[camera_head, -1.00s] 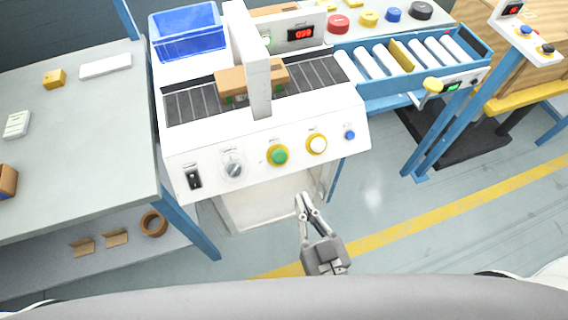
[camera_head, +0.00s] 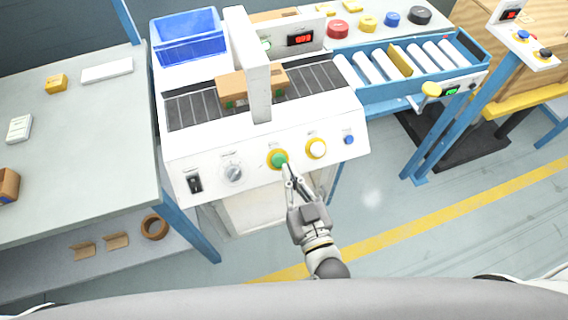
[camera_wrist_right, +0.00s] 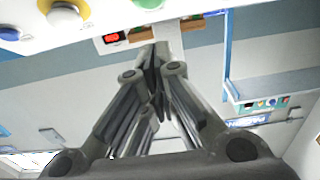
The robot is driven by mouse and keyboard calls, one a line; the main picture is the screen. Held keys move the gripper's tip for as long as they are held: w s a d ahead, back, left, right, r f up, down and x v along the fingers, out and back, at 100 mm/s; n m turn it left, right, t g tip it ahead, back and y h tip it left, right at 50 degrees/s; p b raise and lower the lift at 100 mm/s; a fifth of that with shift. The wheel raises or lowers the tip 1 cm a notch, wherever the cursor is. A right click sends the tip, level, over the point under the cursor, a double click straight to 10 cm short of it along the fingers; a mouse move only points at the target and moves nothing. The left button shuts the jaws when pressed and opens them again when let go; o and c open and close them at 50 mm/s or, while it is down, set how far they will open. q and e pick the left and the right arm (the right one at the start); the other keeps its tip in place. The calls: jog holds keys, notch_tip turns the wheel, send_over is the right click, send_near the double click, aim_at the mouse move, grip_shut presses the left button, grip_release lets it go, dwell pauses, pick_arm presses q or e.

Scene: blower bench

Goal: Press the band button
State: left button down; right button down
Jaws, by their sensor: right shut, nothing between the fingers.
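The white bander's front panel carries a green button (camera_head: 279,160) in a yellow ring, a white button (camera_head: 317,148) in a yellow ring, a small blue button (camera_head: 349,140) and a grey knob (camera_head: 233,171). Their labels are too small to read, so I cannot tell which is marked band. My right gripper (camera_head: 287,168) is shut and empty, its tips at the lower right edge of the green button; contact is unclear. In the right wrist view, the closed fingertips (camera_wrist_right: 156,55) lie below the green button (camera_wrist_right: 148,3), with the white button (camera_wrist_right: 65,17) to the left. My left gripper is out of view.
A brown box (camera_head: 236,86) sits on the bander's rollers under the white arch (camera_head: 257,70). A blue bin (camera_head: 188,38) stands behind.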

aim_at(279, 161)
jog(key=shift+w+a+f, duration=0.2)
jog(key=shift+w+f, duration=0.25)
jog(key=shift+w, duration=0.3)
jog(key=shift+w+a+f, duration=0.15)
jog(key=shift+w+f, duration=0.35)
jog(key=shift+w, duration=0.25)
jog(key=shift+w+a+f, duration=0.2)
jog(key=shift+w+f, duration=0.25)
jog(key=shift+w, duration=0.3)
jog(key=shift+f, duration=0.1)
